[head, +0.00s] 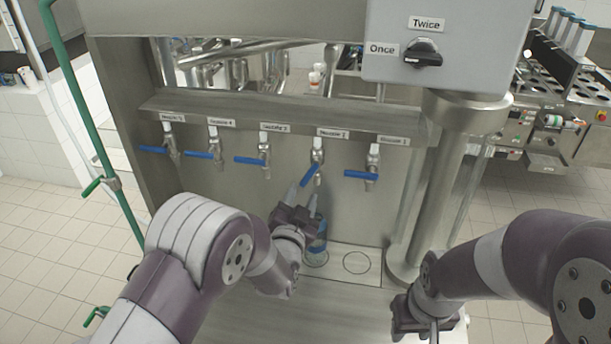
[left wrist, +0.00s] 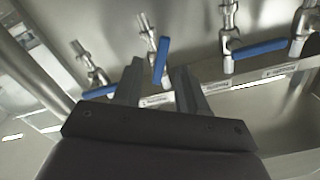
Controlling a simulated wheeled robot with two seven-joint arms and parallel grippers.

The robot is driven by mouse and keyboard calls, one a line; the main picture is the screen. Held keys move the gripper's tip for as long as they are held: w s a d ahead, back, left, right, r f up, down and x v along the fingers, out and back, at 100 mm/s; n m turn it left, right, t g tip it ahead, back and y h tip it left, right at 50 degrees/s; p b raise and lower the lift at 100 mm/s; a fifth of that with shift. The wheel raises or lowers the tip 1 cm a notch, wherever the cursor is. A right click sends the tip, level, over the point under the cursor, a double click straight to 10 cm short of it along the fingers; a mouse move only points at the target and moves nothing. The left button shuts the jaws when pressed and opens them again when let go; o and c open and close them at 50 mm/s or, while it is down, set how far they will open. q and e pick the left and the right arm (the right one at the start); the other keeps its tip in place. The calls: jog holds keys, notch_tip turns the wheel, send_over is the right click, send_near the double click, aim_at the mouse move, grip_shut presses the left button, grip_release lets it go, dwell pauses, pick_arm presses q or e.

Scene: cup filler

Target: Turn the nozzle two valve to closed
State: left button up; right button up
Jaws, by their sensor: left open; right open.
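The nozzle two valve (head: 317,152) is in the row on the steel panel, under its "Nozzle 2" label. Its blue handle (head: 309,176) slants steeply, unlike the other handles, which lie nearly level. In the left wrist view this handle (left wrist: 160,61) stands nearly upright in the gap between my left fingertips. My left gripper (head: 302,192) is open just below the valve, with its fingers pointing up at the handle. Whether a finger touches the handle cannot be told. My right gripper (head: 418,304) is open and empty at the lower right, away from the valves.
Close by on either side are the nozzle three handle (head: 250,160) and the nozzle one handle (head: 361,175). A clear bluish cup (head: 318,247) stands under nozzle two, partly behind my left gripper. A control box (head: 447,65) with a black knob is above right.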

aim_at(305, 181)
pick_arm(q)
jog(key=w, duration=0.1)
jog(key=w+p, duration=0.1)
jog(key=w, duration=0.3)
jog(key=shift+w+d+p, duration=0.2)
jog(key=shift+d+p, duration=0.05)
jog(key=shift+p, duration=0.15)
jog(key=shift+d, duration=0.15)
jog(key=shift+c, duration=0.6)
grip_shut()
jog(key=shift+f, duration=0.1)
